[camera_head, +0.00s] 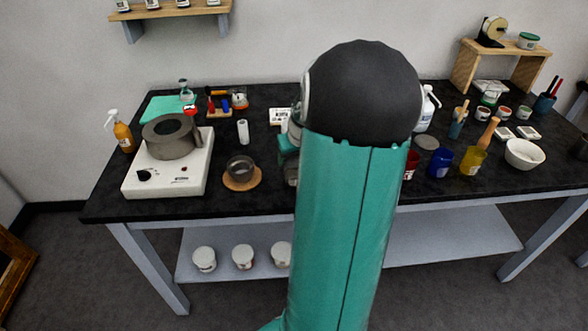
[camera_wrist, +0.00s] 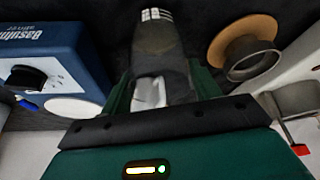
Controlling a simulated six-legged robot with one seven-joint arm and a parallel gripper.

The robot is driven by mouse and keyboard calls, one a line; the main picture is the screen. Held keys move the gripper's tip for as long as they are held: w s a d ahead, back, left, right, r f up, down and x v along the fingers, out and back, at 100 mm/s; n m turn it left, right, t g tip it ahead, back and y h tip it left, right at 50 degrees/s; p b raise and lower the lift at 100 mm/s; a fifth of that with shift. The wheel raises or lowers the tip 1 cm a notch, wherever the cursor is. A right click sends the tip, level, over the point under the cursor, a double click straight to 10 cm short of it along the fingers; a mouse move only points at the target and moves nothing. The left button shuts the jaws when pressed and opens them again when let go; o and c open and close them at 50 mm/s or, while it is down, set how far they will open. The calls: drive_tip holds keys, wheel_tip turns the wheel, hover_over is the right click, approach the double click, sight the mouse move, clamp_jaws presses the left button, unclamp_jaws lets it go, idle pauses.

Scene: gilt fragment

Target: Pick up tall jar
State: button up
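A tall, see-through grey jar-like thing (camera_wrist: 160,45) shows at the top middle of the wrist view, with a white grid mark or reflection at its far end. It seems to be the tall jar. My gripper (camera_wrist: 160,88) has its green fingers spread apart, one on each side of its near part. I cannot tell whether they touch it. Something pale shows between the fingers. In the head view my arm hides the jar and most of my gripper.
A blue device (camera_wrist: 50,60) with a black knob stands left of my gripper. A dark cup (camera_head: 240,168) on a round wooden coaster (camera_head: 242,183) stands to the right in the wrist view. A white hot plate (camera_head: 180,180) carries a dark pot (camera_head: 170,142). Bare black tabletop (camera_head: 262,205) shows near the front edge.

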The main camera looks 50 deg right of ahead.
drive_tip(key=c, duration=0.5)
drive_tip(key=shift+c, duration=0.2)
drive_tip(key=shift+r, duration=0.2)
drive_tip(key=s+a+r, duration=0.3)
drive_tip(key=a+r, duration=0.3)
drive_tip(key=s+a+r, duration=0.2)
drive_tip(key=a+r, duration=0.4)
drive_tip(key=shift+s+a+r, duration=0.3)
drive_tip(key=shift+s+a, duration=0.05)
drive_tip(key=shift+s, duration=0.05)
idle(1.3)
